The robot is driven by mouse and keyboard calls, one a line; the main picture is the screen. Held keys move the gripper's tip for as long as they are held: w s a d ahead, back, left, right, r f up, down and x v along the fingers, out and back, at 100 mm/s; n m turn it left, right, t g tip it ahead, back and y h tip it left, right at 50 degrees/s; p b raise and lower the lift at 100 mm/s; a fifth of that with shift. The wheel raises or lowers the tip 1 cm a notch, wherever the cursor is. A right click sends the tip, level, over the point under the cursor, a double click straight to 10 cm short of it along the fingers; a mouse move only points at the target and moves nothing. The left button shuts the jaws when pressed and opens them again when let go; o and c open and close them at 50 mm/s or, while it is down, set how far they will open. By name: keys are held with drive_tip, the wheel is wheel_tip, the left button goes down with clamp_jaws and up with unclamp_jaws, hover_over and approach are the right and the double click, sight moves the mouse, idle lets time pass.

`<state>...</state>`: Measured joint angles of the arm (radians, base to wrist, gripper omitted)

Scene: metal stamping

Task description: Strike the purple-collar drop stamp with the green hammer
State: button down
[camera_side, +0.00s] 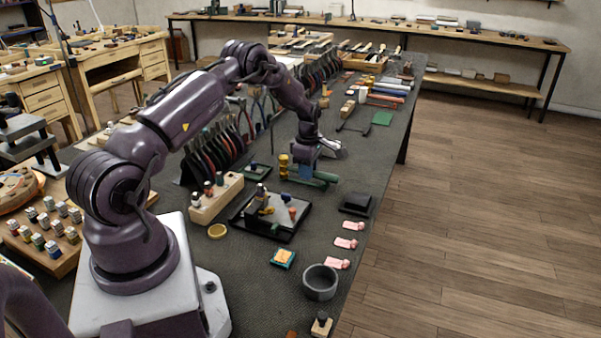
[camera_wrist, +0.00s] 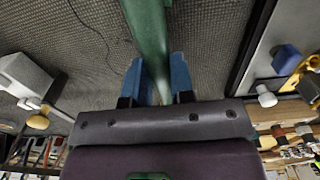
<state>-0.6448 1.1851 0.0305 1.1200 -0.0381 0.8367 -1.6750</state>
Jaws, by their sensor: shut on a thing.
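The green hammer (camera_side: 318,179) shows in the side view as a green handle low over the bench, with a brass-coloured head-like part (camera_side: 284,166) at its left end. My gripper (camera_side: 303,158) is above the handle, its blue fingers shut on it. In the wrist view the green handle (camera_wrist: 149,30) runs up between the fingers (camera_wrist: 158,80); the head is not in that view. A black-framed station (camera_side: 262,232) with small blue, orange and yellow-topped parts stands front left of the hammer. I cannot make out a purple collar, so I cannot tell which part is the drop stamp.
A wooden block (camera_side: 217,203) with several punches stands left of the station. A row of pliers (camera_side: 213,155) is behind it. Pink pieces (camera_side: 346,243), a dark block (camera_side: 356,203) and a grey bowl (camera_side: 320,283) lie near the right edge.

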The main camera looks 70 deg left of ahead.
drive_tip(key=shift+r, duration=3.5)
drive_tip(key=c, duration=1.6)
unclamp_jaws()
drive_tip(key=shift+c, duration=0.2)
clamp_jaws()
drive_tip(key=shift+w+d+r, duration=0.1)
drive_tip(key=shift+w+r, duration=0.15)
drive_tip(key=w+d+r, duration=0.1)
drive_tip(key=d+r, duration=0.2)
drive_tip(key=r, duration=0.4)
drive_tip(key=s+d+r, duration=0.5)
drive_tip(key=s+d, duration=0.6)
drive_tip(key=s, duration=0.1)
drive_tip(key=shift+s, duration=0.15)
